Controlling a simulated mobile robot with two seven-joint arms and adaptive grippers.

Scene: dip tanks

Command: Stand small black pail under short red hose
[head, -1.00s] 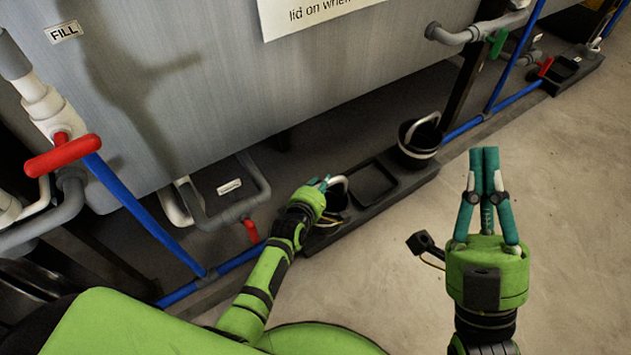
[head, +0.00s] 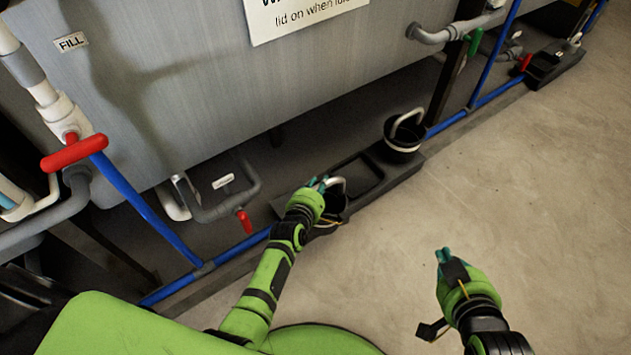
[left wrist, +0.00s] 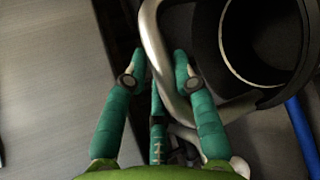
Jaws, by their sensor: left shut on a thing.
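The small black pail (head: 334,204) with a pale curved handle is at the near end of the dark tray, partly hidden by my left gripper (head: 321,186). My left gripper is shut on its handle. In the left wrist view the handle passes between the fingers (left wrist: 158,70), and the open black pail (left wrist: 262,45) is at upper right. The short red hose (head: 244,221) hangs from a grey pipe, left of the pail and apart from it. My right gripper (head: 443,256) is over bare floor at the right; its fingers are foreshortened.
Another black pail (head: 403,139) with a pale band stands at the tray's far end (head: 408,172). A blue pipe (head: 240,248) runs low along the tank's front. A red-handled valve (head: 74,152) is at the left. The floor (head: 540,220) at right is clear.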

